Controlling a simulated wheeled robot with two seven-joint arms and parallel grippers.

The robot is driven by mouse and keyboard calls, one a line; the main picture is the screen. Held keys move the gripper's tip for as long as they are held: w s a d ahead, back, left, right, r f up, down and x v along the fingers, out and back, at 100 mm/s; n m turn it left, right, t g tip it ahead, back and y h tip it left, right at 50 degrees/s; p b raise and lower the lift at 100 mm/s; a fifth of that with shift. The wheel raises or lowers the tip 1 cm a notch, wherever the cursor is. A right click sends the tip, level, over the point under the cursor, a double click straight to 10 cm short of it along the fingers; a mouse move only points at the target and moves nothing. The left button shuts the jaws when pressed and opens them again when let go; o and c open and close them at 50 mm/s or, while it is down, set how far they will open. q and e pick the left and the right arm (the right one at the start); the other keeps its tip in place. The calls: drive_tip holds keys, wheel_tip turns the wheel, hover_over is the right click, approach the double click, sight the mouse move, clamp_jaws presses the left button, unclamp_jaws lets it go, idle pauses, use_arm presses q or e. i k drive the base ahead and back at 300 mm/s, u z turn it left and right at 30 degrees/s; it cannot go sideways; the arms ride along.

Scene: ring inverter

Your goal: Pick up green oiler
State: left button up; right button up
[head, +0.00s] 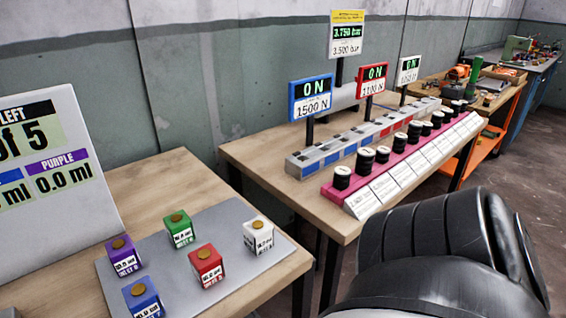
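The green oiler (179,231) is a small green cube with a round brass cap on top and a white label on its front. It stands upright on a grey mat (208,228) on the near left table, behind the red cube and right of the purple one. Nothing touches it. Neither of my grippers is in view. A black rounded part of my own body fills the lower right of the head view.
Similar purple (123,256), blue (144,298), red (206,266) and white (258,236) cubes stand around it. A white display board (50,180) rises at left. A second table (245,150) holds a pink rack (395,165) of black knobs and several signs.

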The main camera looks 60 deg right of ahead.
sight(179, 226)
drive_tip(key=z, duration=0.75)
